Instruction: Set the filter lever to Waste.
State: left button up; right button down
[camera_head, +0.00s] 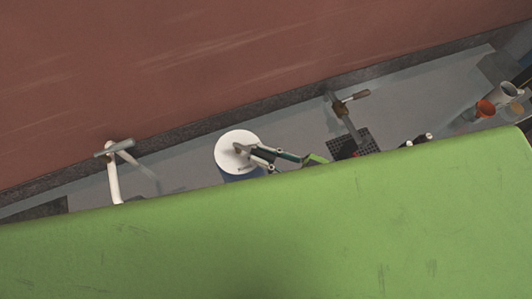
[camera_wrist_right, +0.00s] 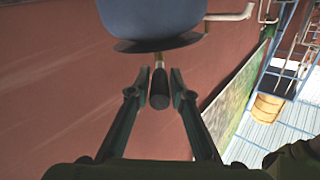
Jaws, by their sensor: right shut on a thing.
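The filter stands on the grey surface as a blue body (camera_wrist_right: 150,20) with a round white top (camera_head: 232,138) in the head view. A lever with a dark handle (camera_wrist_right: 159,90) and a pale stem sticks out from under the blue body in the right wrist view. My right gripper (camera_head: 254,151) reaches the filter from the right in the head view. In the right wrist view its two fingertips (camera_wrist_right: 160,75) are on either side of the lever, shut on it. No lever position marks can be read. My left gripper is not in view.
A large green panel (camera_head: 300,230) fills the foreground and hides part of my arm. A white pipe with a grey crossbar (camera_head: 113,175) stands to the left. A tap (camera_head: 345,118) stands by a dark grating on the right, with an orange cup (camera_head: 485,108) farther right. A reddish wall lies behind.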

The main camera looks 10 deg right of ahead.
jog(key=shift+r, duration=0.1)
jog(key=c, duration=1.8)
grip_release()
jog(key=shift+a, duration=0.1)
jog(key=v, duration=1.2)
jog(key=shift+w, duration=0.1)
